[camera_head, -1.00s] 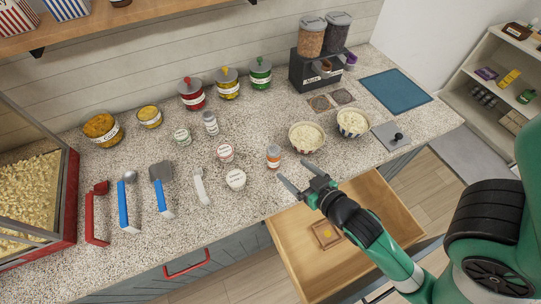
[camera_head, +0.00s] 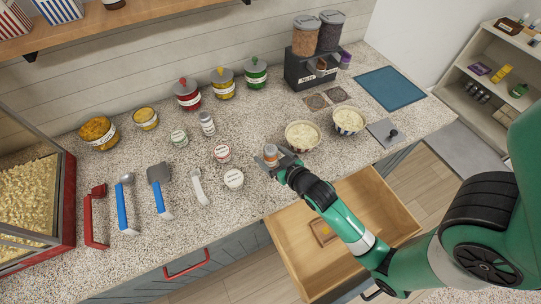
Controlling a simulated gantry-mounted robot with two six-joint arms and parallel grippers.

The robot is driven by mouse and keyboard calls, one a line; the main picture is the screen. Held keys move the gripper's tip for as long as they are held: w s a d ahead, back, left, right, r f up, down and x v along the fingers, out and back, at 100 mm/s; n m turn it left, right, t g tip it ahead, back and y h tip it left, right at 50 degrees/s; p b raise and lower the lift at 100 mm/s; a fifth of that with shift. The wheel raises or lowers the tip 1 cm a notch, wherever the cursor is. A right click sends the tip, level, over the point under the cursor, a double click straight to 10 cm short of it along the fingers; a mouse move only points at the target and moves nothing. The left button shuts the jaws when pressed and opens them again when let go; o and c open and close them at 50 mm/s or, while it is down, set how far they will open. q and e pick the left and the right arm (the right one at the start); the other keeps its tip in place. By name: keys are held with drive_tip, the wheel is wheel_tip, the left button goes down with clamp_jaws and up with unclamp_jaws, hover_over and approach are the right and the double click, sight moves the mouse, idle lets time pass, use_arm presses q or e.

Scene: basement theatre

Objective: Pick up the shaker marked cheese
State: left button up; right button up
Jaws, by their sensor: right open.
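An orange shaker with a white label (camera_head: 270,154) stands upright on the speckled counter, close to the front edge and left of the popcorn bowls; its label is too small to read. My right gripper (camera_head: 277,163) is open with its fingertips at this shaker, which seems to be between or just beyond them. The fingers partly hide its lower part, and I cannot tell whether they touch it. A second, pale shaker (camera_head: 207,124) stands farther back to the left; its label is unreadable too. My left gripper is not in view.
Two popcorn bowls (camera_head: 303,135) (camera_head: 349,120) stand just right of my right gripper. Small lidded tubs (camera_head: 222,154) (camera_head: 233,179) stand to its left. An open wooden drawer (camera_head: 395,208) lies below my right arm. Scoops and tongs (camera_head: 161,188) lie at the left.

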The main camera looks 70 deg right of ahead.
sight(269, 145)
drive_tip(key=shift+c, duration=0.3)
clamp_jaws()
drive_tip(key=shift+r, duration=0.1)
drive_tip(key=r, duration=0.2)
drive_tip(key=s+r, duration=0.1)
drive_tip(key=r, duration=0.1)
drive_tip(key=shift+r+p, duration=0.25)
drive_tip(key=shift+p, duration=0.1)
drive_tip(key=s+a+r+p, duration=0.2)
drive_tip(key=s+r+p, duration=0.5)
drive_tip(key=s, duration=0.5)
drive_tip(key=shift+s+a+r+p, duration=0.35)
drive_tip(key=shift+r+p, duration=0.05)
drive_tip(key=shift+r, duration=0.3)
